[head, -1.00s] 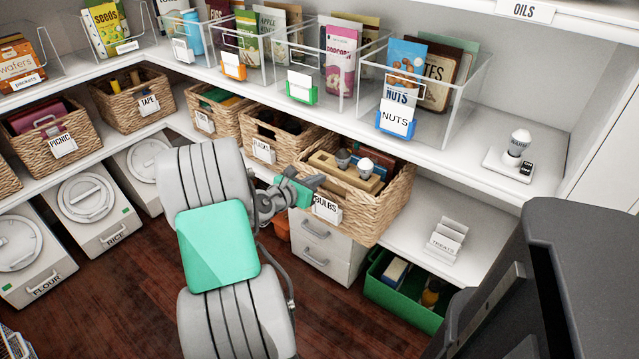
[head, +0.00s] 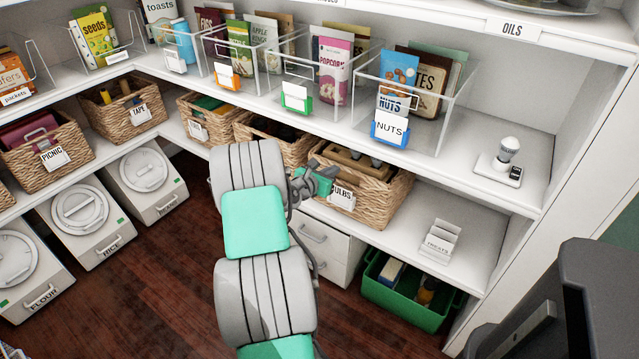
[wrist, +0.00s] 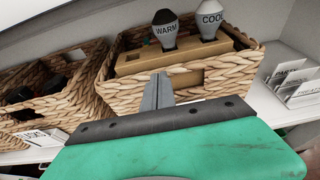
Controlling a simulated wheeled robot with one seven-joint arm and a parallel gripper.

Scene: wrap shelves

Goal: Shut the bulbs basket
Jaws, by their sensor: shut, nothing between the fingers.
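The bulbs basket (head: 388,204) is a woven tan basket on the lower shelf, mostly under the upper shelf board, its front near the shelf edge. Its white BULBS label (head: 341,195) is partly covered by my gripper (head: 326,173). My gripper is shut and empty, its fingertips at the basket's front wall. In the wrist view the shut fingers (wrist: 157,88) point at the woven front (wrist: 217,76); I cannot tell whether they touch. A WARM bulb (wrist: 165,30) and a COOL bulb (wrist: 209,19) stand in a cardboard holder inside.
Another woven basket (head: 265,141) sits close on the left. A white card holder (head: 440,242) stands to the right on open shelf. Below are white drawers (head: 328,248) and a green crate (head: 408,305). Clear bins, including NUTS (head: 437,120), stand above.

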